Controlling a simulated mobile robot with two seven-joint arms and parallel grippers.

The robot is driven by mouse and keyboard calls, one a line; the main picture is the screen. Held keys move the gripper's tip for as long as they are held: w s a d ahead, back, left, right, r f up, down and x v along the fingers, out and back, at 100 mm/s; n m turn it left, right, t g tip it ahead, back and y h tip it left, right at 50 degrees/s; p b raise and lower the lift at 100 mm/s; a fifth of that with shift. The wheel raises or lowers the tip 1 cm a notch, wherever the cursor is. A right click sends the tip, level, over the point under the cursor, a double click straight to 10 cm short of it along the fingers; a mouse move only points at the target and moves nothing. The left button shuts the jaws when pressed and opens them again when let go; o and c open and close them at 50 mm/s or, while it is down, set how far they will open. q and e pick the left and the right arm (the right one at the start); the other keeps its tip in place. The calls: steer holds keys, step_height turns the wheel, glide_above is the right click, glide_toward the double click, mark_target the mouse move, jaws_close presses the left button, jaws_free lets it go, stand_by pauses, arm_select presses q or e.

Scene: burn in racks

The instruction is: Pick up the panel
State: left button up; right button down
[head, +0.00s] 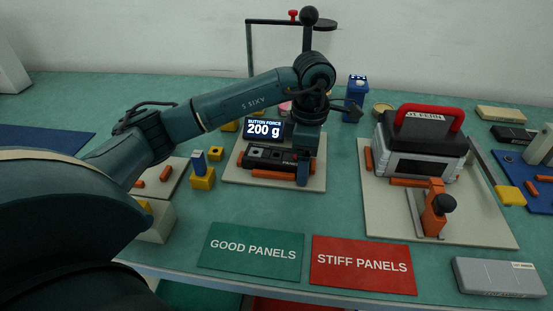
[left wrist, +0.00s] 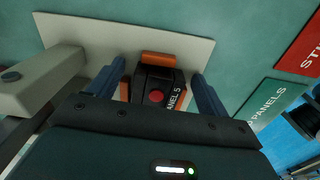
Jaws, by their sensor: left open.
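The panel (head: 268,159), a black block with a light label, lies on a beige base plate (head: 232,177) in front of a display reading "BUTTON FORCE 200 g" (head: 264,130). In the left wrist view the panel (left wrist: 160,76) shows a red round button and the text "PANEL 5". My left gripper (head: 303,178) points down at the panel's right end. In the left wrist view its two blue fingers (left wrist: 158,80) stand open, one on each side of the panel. Whether they touch it I cannot tell. My right gripper is not in view.
Green "GOOD PANELS" (head: 252,249) and red "STIFF PANELS" (head: 362,265) mats lie at the front. A fixture with a red handle (head: 428,112) stands right on another beige plate. Orange stops (left wrist: 158,59) sit beside the panel. A grey box (head: 498,277) lies front right.

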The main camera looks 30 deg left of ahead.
arm_select(q)
steer(key=shift+c, duration=0.4)
steer(key=c, duration=1)
steer(key=shift+c, duration=0.6)
steer(key=shift+r, duration=0.15)
